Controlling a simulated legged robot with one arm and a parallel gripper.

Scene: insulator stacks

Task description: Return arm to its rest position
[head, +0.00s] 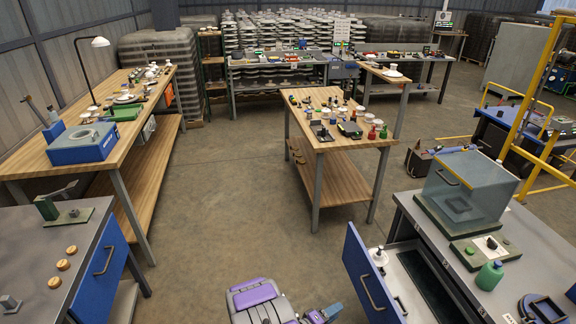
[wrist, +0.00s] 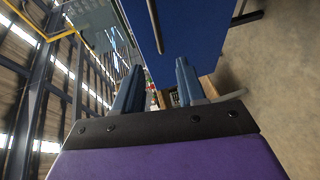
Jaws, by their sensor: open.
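My gripper (wrist: 158,84) shows in the wrist view as two blue fingers, apart, with nothing between them. In the head view my purple and blue gripper (head: 323,314) is low at the bottom edge, just left of a pulled-out blue drawer (head: 368,278). The drawer front and its dark handle also show close ahead in the wrist view (wrist: 190,28); the fingers look clear of the handle, though the exact gap cannot be told. White parts (head: 379,257) sit in the open drawer.
A grey workbench (head: 408,203) with a clear-sided box (head: 467,185) and a green bottle (head: 490,275) stands right. A wooden table (head: 332,142) with small parts is ahead. Benches line the left, one with a blue cabinet door (head: 103,262). The floor (head: 225,200) between them is clear.

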